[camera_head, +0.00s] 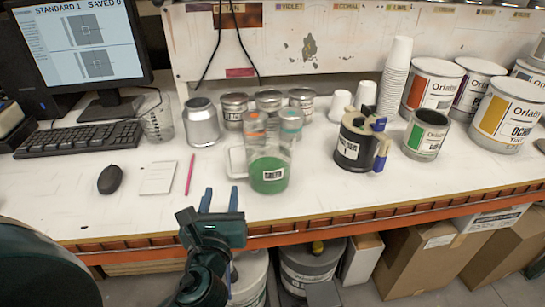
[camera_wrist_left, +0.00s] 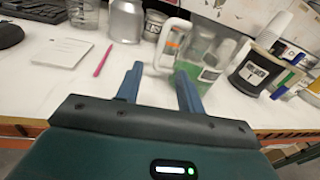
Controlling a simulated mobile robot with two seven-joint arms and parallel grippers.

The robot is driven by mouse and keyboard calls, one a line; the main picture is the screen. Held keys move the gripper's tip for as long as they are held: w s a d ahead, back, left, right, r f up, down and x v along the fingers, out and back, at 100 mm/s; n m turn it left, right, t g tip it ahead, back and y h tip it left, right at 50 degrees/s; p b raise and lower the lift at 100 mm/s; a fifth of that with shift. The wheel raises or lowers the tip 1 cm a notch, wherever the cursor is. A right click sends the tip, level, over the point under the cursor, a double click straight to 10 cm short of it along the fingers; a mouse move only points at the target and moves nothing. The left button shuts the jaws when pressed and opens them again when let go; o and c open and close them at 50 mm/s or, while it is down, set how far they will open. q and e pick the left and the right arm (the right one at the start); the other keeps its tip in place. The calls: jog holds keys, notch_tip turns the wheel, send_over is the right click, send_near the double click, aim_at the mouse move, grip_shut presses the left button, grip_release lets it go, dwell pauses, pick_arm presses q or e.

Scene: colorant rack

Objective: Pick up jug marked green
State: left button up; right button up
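The jug marked green (camera_head: 268,168) is a clear jug with green liquid in its lower part and a white label. It stands upright on the white bench, its pale handle toward the left. It also shows in the left wrist view (camera_wrist_left: 202,64), right of centre, partly behind a finger. My left gripper (camera_head: 221,200) is in front of the bench edge, near and to the left of the jug. In the left wrist view its two blue fingers (camera_wrist_left: 160,84) are apart with nothing between them. My right gripper is not in view.
A pink pencil (camera_head: 190,174), notepad (camera_head: 158,178) and mouse (camera_head: 111,179) lie to the left. Cans and cups stand behind. The bench front just before the jug is clear, above an orange edge (camera_head: 340,226).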

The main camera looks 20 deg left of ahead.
aim_at(227, 160)
pick_arm(q)
jog(key=shift+w+a+r+m+y, duration=0.2)
jog(key=shift+w+a+r, duration=0.1)
jog(key=shift+w, duration=0.15)
jog(key=shift+w+a+r+m+y, duration=0.15)
jog(key=shift+w+r+m, duration=0.1)
jog(key=shift+w, duration=0.2)
jog(key=p+x, duration=0.1)
jog(key=x, duration=0.4)
jog(key=shift+w+a, duration=0.1)
jog(key=shift+w, duration=0.2)
jog(key=shift+w+a, duration=0.15)
jog(key=shift+w, duration=0.3)
jog(key=p+x, duration=0.1)
jog(key=x, duration=0.4)
jog(key=shift+w+d+f, duration=0.1)
jog(key=shift+d, duration=0.1)
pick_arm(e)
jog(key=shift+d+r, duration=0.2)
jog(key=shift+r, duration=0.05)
pick_arm(q)
jog(key=shift+c, duration=0.2)
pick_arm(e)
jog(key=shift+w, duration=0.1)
pick_arm(q)
jog(key=c, duration=0.3)
grip_shut()
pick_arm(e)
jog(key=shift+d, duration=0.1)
